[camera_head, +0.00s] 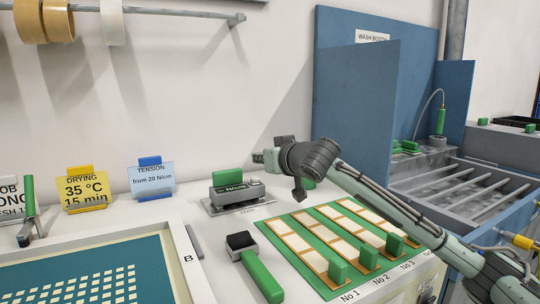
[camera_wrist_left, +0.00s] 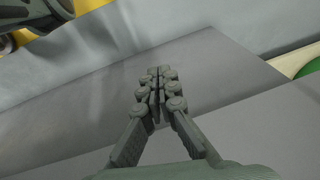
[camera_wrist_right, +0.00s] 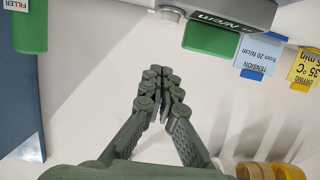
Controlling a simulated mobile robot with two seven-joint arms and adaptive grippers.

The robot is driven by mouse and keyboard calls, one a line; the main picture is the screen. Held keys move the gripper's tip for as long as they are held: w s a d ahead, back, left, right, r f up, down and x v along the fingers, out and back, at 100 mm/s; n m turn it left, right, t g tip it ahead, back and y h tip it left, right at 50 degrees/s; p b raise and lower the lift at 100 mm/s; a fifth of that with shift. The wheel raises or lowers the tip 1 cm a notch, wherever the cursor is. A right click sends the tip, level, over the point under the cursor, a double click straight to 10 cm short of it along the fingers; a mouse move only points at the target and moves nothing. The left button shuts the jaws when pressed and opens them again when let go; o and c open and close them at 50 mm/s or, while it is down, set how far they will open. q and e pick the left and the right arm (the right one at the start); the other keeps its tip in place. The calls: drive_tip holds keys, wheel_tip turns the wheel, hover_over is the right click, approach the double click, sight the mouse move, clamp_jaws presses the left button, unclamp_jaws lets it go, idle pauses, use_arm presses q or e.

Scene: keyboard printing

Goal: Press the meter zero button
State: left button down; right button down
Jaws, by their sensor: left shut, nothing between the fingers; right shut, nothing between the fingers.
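The grey tension meter (camera_head: 238,192), with a dark "N/cm" display, stands on the white table below the wall. In the right wrist view part of the meter (camera_wrist_right: 262,13) shows upside down at the top edge. A small pale round part (camera_wrist_right: 170,16) sits at its end; I cannot tell whether it is the zero button. My right gripper (camera_head: 260,157) is shut and empty, above and slightly behind the meter's right end, apart from it. It also shows shut in the right wrist view (camera_wrist_right: 158,77). My left gripper (camera_wrist_left: 158,77) is shut and empty over a grey surface.
A green block (camera_head: 227,177) stands behind the meter. A green-handled tool (camera_head: 260,277) and a green board with pale strips (camera_head: 318,256) lie in front. The tension sign (camera_head: 151,178) stands left. The blue wash booth (camera_head: 357,95) rises at right.

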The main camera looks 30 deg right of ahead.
sight(258, 186)
drive_tip(key=shift+x, duration=0.95)
wheel_tip(258, 186, down, 3)
drive_tip(key=shift+s+r, duration=0.1)
drive_tip(key=shift+r, duration=0.05)
use_arm(q)
drive_tip(key=shift+s+a+f, duration=0.15)
drive_tip(key=shift+s+f, duration=0.45)
drive_tip(key=shift+f, duration=0.15)
use_arm(e)
drive_tip(key=shift+f, duration=0.6)
